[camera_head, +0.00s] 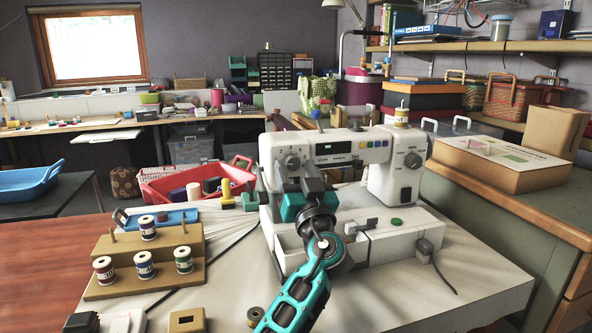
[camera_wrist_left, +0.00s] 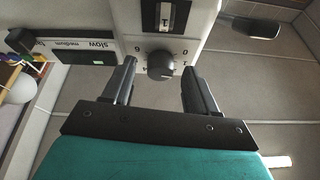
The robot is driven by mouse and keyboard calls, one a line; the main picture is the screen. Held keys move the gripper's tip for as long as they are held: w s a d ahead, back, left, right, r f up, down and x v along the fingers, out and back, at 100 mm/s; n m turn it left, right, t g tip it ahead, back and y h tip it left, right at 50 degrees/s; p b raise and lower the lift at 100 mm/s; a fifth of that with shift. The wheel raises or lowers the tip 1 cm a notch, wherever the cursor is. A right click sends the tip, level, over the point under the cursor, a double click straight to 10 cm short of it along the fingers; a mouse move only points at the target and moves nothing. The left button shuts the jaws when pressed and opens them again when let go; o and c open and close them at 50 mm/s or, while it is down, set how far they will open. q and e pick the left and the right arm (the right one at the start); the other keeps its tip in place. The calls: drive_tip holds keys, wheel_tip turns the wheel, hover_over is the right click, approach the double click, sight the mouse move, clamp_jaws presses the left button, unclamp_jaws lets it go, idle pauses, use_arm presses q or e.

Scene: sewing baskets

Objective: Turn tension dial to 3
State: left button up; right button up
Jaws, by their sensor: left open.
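The white sewing machine (camera_head: 335,150) stands on the pale table. Its tension dial (camera_head: 292,161) is on the front of its left end. My left gripper (camera_head: 297,174) is open in front of the dial. In the wrist view its two dark fingers (camera_wrist_left: 159,68) lie on either side of the knob, with a gap visible on both sides. I cannot tell how deep the tips reach around it. The dial's pointer setting is not readable.
A wooden thread rack (camera_head: 145,262) with several spools stands at the left. A red basket (camera_head: 195,183) is behind it. A small wooden block (camera_head: 187,320) and a bobbin (camera_head: 255,315) lie in front. A cardboard box (camera_head: 495,163) is on the right counter.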

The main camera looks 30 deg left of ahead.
use_arm(q)
drive_tip(key=shift+a, duration=0.1)
drive_tip(key=shift+c, duration=0.3)
drive_tip(key=c, duration=1)
drive_tip(key=shift+m, duration=0.3)
